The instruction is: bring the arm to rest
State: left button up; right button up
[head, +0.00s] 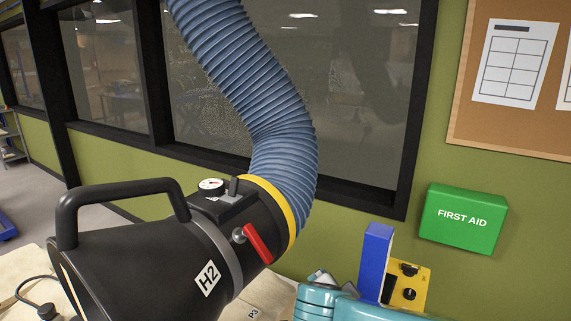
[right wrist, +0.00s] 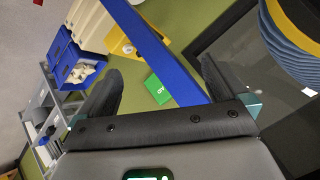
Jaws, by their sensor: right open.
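My right gripper (right wrist: 160,68) shows in the right wrist view with its two dark fingers spread wide. Nothing is gripped between them. A blue bar (right wrist: 150,38) crosses the view slantwise behind the fingers; I cannot tell its distance. In the head view a teal part at the bottom right looks like my right arm, and its gripper cannot be made out there. My left gripper is in neither view. A black extraction hood (head: 135,255) labelled H2, with a handle (head: 120,192) and red lever (head: 258,243), hangs from a ribbed blue hose (head: 270,110).
A blue upright (head: 376,262) and a yellow box (head: 408,286) stand at the lower right. A green first aid box (head: 462,219) is on the wall. Blue bins (right wrist: 75,65) and a grey shelf (right wrist: 40,115) show in the wrist view. A pale surface lies under the hood.

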jog(key=s+d+f+n+g+b, duration=0.1)
jog(key=d+f, duration=0.4)
jog(key=f, duration=0.5)
jog(key=s+d+f+n+g+h, duration=0.15)
jog(key=d+f, duration=0.25)
jog(key=f, duration=0.5)
jog(key=d+f+n+g+y+b, duration=0.15)
jog(key=d+f, duration=0.35)
jog(key=f, duration=0.5)
jog(key=s+a+f+n+g+y, duration=0.1)
jog(key=s+a+f+n+y, duration=0.25)
jog(key=s+f, duration=0.9)
jog(key=s+a+f+n+g+y, duration=0.1)
jog(key=s+a+n+g+y, duration=0.2)
jog(key=s+a, duration=0.5)
jog(key=shift+s+g+y+b, duration=0.3)
jog(key=shift+s+y, duration=0.25)
jog(key=shift+s, duration=0.45)
jog(key=shift+a, duration=0.1)
